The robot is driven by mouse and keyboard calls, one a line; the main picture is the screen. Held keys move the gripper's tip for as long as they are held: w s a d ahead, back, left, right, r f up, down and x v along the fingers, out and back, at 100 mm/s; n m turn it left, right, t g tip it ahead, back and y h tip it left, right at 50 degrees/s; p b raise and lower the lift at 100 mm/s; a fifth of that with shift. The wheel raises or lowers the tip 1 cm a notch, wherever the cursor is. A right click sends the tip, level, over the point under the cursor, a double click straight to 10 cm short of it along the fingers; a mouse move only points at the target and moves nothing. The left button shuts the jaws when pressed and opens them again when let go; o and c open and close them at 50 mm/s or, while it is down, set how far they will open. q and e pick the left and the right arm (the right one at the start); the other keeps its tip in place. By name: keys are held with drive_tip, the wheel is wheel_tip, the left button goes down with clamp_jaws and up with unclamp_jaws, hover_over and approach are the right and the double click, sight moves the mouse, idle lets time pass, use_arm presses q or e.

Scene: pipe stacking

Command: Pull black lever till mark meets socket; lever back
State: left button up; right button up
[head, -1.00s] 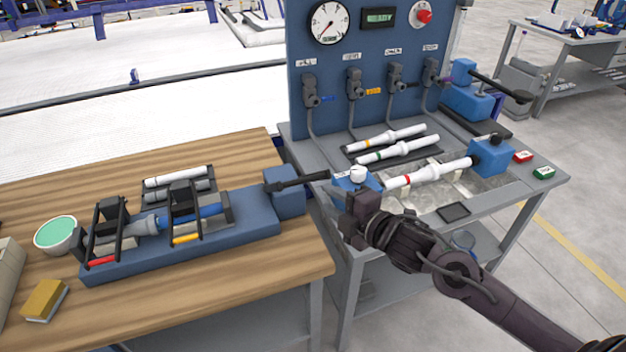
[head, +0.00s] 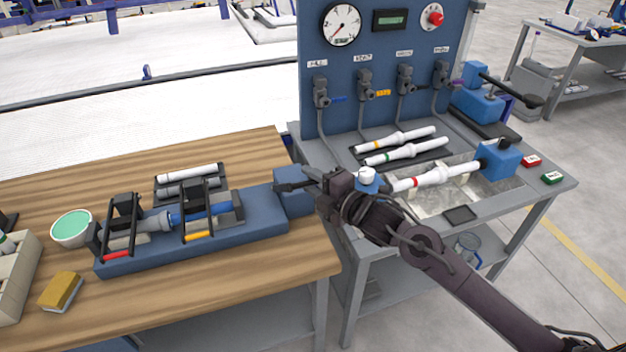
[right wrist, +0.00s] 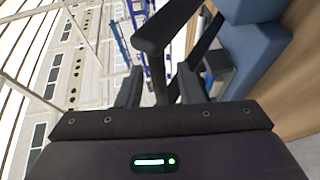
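The black lever (head: 290,186) stands at the right end of a long blue fixture (head: 245,222) on the wooden table. A blue pipe (head: 217,211) lies in the fixture, pointing at a grey socket (head: 157,222) on its left. I cannot make out the mark at this size. My right gripper (head: 318,181) is at the lever's right end. In the right wrist view, my right gripper (right wrist: 160,88) has its fingers apart, with the lever's dark bar (right wrist: 158,65) showing between them. My left gripper is not in view.
Red (head: 117,255) and yellow (head: 198,236) clamp handles stand along the fixture's front. A green-filled bowl (head: 72,230) and yellow sponge (head: 62,291) lie left. To the right, a test bench holds a white pipe (head: 432,178) and a gauge panel (head: 385,70).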

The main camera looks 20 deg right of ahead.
drive_tip(key=shift+c, duration=0.2)
clamp_jaws()
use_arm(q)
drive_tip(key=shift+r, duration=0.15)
use_arm(e)
drive_tip(key=shift+r, duration=0.1)
